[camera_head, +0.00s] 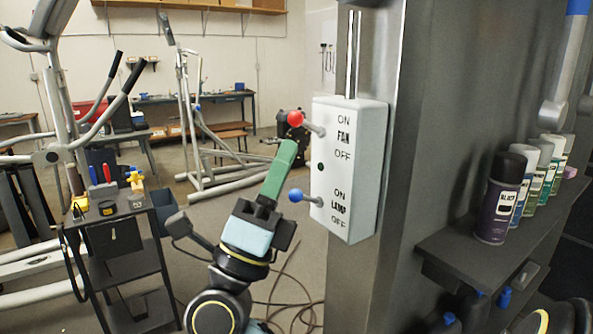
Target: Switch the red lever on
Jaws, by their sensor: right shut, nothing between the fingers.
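The white switch box (358,172) is fixed to a grey column, with FAN and LAMP labels, each between ON and OFF. The red lever (296,118) sticks out from the upper FAN part of its left face, with its knob a little higher than its base. The blue lever (296,196) sticks out at the LAMP part and lies nearer level. My right gripper (286,155) has green fingers, shut and empty, pointing up just below the red knob and above the blue one. Whether it touches the red lever cannot be told. My left gripper is out of view.
The grey column (395,130) stands right behind the box. A dark shelf (480,262) with several spray cans (500,200) is at the right. A dark tool cart (125,212) stands at the left, with exercise machines (205,150) behind. Cables lie on the floor.

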